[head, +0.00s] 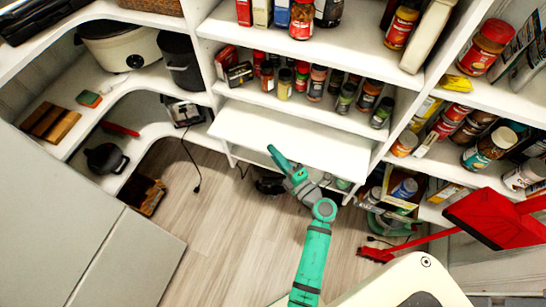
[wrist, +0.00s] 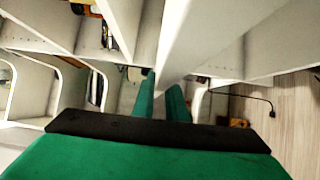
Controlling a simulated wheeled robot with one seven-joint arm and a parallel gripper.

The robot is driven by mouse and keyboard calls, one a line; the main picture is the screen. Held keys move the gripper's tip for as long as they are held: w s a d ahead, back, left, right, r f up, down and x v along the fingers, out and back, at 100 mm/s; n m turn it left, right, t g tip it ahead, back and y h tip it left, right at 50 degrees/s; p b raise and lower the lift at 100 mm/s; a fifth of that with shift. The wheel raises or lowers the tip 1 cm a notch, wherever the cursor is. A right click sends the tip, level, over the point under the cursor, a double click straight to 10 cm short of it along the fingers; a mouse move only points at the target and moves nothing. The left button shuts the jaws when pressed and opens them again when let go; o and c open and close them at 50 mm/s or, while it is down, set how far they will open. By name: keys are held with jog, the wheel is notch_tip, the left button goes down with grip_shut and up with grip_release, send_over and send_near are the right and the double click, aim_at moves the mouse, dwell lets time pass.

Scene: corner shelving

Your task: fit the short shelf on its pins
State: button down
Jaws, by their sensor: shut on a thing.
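The short shelf (head: 290,138) is a white board in the middle bay of the corner shelving in the head view. It sits below the shelf of spice jars and its front sticks out past the uprights. My green gripper (head: 277,156) is at the board's front edge, near its middle, shut on it. In the wrist view the two green fingers (wrist: 163,98) close on the white board (wrist: 188,40), seen nearly edge-on. The pins under the board cannot be made out. I cannot tell whether the board rests on them.
Spice jars (head: 315,83) crowd the shelf just above the board. Uprights flank the bay. A red dustpan (head: 495,218) and a red brush (head: 376,255) are at the right. A black cord (head: 190,160) hangs at the left. The wooden floor (head: 225,225) in front is mostly clear.

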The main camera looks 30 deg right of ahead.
aim_at(289, 118)
jog(key=shift+w+d+r, duration=0.1)
jog(key=shift+w+d, duration=1.65)
jog(key=shift+d, duration=0.25)
jog(key=shift+w+d+r, duration=0.1)
jog(key=shift+w+d, duration=1.6)
jog(key=shift+d, duration=0.35)
jog(key=shift+w+d, duration=1.75)
jog(key=shift+d, duration=0.25)
jog(key=shift+d+f, duration=0.1)
jog(key=shift+f, duration=0.75)
jog(key=shift+f, duration=0.35)
jog(key=c, duration=1.7)
grip_release()
jog(key=shift+f, duration=0.25)
jog(key=s, duration=0.3)
jog(key=s+d, duration=0.1)
jog(key=s, duration=0.6)
jog(key=shift+s+d+r, duration=0.15)
jog(key=shift+s, duration=0.2)
